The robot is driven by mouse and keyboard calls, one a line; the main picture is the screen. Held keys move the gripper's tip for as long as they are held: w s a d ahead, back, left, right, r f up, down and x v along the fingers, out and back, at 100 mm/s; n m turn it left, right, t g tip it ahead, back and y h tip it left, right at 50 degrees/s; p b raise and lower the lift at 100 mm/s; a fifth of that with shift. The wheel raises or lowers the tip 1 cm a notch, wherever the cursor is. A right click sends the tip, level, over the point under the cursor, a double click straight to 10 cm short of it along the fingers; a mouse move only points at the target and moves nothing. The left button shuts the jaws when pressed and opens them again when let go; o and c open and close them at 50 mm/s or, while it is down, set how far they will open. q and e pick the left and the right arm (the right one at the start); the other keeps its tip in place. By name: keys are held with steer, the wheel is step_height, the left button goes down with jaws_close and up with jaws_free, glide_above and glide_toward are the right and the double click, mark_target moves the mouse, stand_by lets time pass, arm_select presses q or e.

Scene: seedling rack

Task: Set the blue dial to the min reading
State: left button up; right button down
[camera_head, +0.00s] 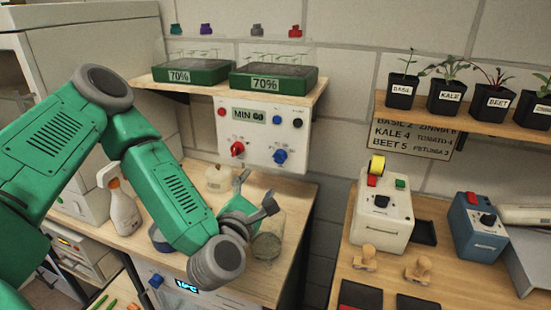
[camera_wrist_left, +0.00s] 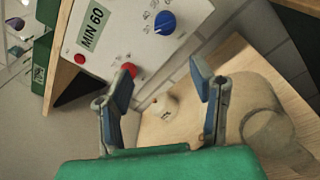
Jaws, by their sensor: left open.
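The blue dial (camera_head: 280,156) is on the lower right of a white wall panel (camera_head: 258,149), with scale marks too small to read. It also shows at the top of the left wrist view (camera_wrist_left: 165,22). The panel's display (camera_head: 248,115) reads "MIN 60". My left gripper (camera_head: 256,193) is open and empty, below and in front of the panel and apart from the dial. In the left wrist view its two fingers (camera_wrist_left: 161,80) stand wide apart, with the blue dial beyond them. My right gripper is not in view.
A red dial (camera_head: 237,149) is left of the blue one. A shelf (camera_head: 228,88) with green trays overhangs the panel. A spray bottle (camera_head: 123,208) stands left.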

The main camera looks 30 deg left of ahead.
mark_target(278, 161)
arm_select(q)
steer(key=w, duration=0.3)
steer(key=w+p, duration=0.1)
steer(key=w, duration=0.2)
steer(key=w+d+r+p, duration=0.1)
steer(key=w, duration=0.2)
steer(key=shift+w, duration=0.4)
steer(key=a, duration=0.1)
steer(key=w+a, duration=0.2)
steer(key=shift+w+a+f+p, duration=0.15)
steer(key=shift+a+f+p, duration=0.2)
steer(key=shift+f+p, duration=0.05)
steer(key=shift+a+f, duration=0.1)
steer(key=shift+a, duration=0.2)
steer(key=shift+d, duration=0.3)
steer(key=shift+c, duration=0.8)
steer(key=shift+d+r, duration=0.2)
steer(key=shift+d, duration=0.25)
steer(key=c, duration=0.7)
steer(key=shift+d, duration=0.35)
steer(key=shift+c, duration=1.3)
steer(key=shift+d+r, duration=0.1)
steer(key=shift+d, duration=0.05)
steer(key=shift+a, duration=0.4)
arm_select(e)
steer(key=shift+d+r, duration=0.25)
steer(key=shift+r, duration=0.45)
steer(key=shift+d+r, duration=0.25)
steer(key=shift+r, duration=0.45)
